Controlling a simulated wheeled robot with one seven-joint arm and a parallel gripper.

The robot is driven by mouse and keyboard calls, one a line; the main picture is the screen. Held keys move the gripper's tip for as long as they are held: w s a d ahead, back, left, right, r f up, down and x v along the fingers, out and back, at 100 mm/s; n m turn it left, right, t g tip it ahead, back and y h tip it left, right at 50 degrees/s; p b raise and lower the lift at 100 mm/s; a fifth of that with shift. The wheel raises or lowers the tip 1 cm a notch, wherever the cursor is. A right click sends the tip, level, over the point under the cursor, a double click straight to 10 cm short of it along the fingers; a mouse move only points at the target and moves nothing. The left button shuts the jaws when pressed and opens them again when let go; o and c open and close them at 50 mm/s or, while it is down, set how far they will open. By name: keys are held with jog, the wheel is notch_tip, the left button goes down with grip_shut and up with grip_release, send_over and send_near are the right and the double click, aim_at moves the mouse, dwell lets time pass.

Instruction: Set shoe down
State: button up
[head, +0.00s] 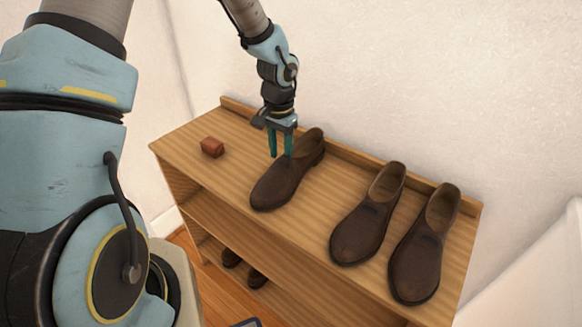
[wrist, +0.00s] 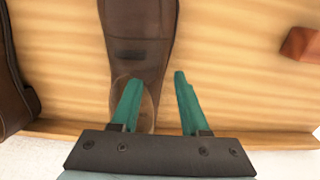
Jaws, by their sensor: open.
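A dark brown shoe (head: 285,177) rests on the top of the wooden shelf, its toe toward the front edge. My gripper (head: 281,152) is above and beside its heel end, with teal fingers pointing down. In the wrist view my gripper (wrist: 154,88) is open; one finger overlaps the opening of the shoe (wrist: 138,45) and the other is over bare wood beside it. I cannot tell whether the fingers touch the shoe. Two matching brown shoes, one in the middle (head: 367,215) and one at the right (head: 424,245), stand side by side on the same top.
The wooden shelf (head: 190,140) has a raised back lip against a white wall. A small red-brown block (head: 212,147) lies on its left part, and it also shows in the wrist view (wrist: 301,44). Dark shoes (head: 258,278) sit on a lower level. Bare wood lies between block and shoe.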

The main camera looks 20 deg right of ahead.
grip_shut()
dwell(0.3)
dwell(1.1)
